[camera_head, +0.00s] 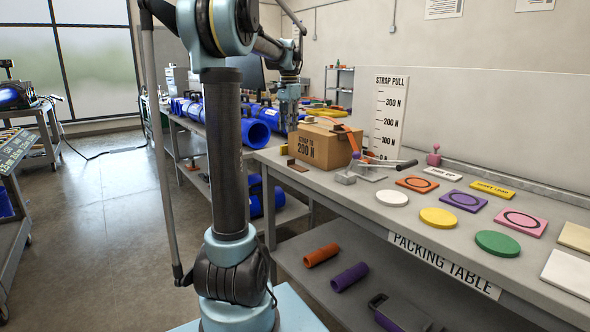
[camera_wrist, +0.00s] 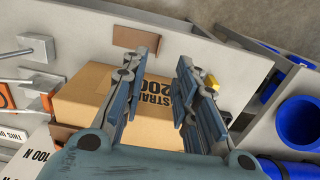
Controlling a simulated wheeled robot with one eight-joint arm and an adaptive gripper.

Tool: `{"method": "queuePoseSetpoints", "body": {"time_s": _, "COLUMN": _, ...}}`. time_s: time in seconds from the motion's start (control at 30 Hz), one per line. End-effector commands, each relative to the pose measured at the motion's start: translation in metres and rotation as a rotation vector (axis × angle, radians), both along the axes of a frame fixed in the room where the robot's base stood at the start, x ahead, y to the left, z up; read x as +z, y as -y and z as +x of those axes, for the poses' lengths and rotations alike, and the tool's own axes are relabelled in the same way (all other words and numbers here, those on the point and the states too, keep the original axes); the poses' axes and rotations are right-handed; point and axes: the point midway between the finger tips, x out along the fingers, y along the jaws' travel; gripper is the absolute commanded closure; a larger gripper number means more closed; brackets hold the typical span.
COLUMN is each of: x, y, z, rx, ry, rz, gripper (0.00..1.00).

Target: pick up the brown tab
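The brown tab (camera_wrist: 136,38) is a small flat rectangle lying on the grey table, beyond the cardboard box in the wrist view. In the head view the brown tab (camera_head: 298,167) lies near the table's front edge, left of the box. My gripper (camera_wrist: 163,58) is open, its fingers spread with nothing between them. The tab is ahead of the fingertips, nearer the left finger, and apart from them. In the head view my gripper (camera_head: 288,108) hangs above the table behind the box.
The cardboard box (camera_head: 325,148) marked 200 N stands close to the tab, and the box (camera_wrist: 85,93) shows beneath my fingers. A second brown piece (camera_wrist: 61,133) is at the box's edge. Blue pipes (camera_head: 255,133) lie left. A strap tool (camera_head: 372,167) stands right of the box.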

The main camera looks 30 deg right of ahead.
Motion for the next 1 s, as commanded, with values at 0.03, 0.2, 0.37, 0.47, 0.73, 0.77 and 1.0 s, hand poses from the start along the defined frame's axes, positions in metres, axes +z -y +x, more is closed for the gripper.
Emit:
{"method": "queuePoseSetpoints", "body": {"time_s": 0.03, "x": -0.01, "y": 0.0, "z": 0.0, "rx": 0.0, "ry": 0.0, "rz": 0.0, "gripper": 0.72}}
{"method": "queuePoseSetpoints", "body": {"time_s": 0.2, "x": -0.04, "y": 0.0, "z": 0.0, "rx": 0.001, "ry": 0.0, "rz": 0.0, "gripper": 0.72}}
{"method": "queuePoseSetpoints", "body": {"time_s": 0.37, "x": -0.066, "y": 0.0, "z": 0.0, "rx": 0.001, "ry": 0.0, "rz": 0.0, "gripper": 0.72}}
{"method": "queuePoseSetpoints", "body": {"time_s": 0.47, "x": -0.077, "y": 0.0, "z": 0.0, "rx": 0.001, "ry": 0.0, "rz": 0.0, "gripper": 0.72}}
{"method": "queuePoseSetpoints", "body": {"time_s": 0.73, "x": -0.093, "y": 0.0, "z": 0.001, "rx": 0.001, "ry": 0.0, "rz": 0.0, "gripper": 0.72}}
{"method": "queuePoseSetpoints", "body": {"time_s": 0.77, "x": -0.096, "y": 0.0, "z": 0.001, "rx": 0.001, "ry": 0.0, "rz": 0.0, "gripper": 0.72}}
{"method": "queuePoseSetpoints", "body": {"time_s": 1.0, "x": -0.128, "y": 0.0, "z": 0.002, "rx": 0.001, "ry": 0.0, "rz": 0.0, "gripper": 0.72}}
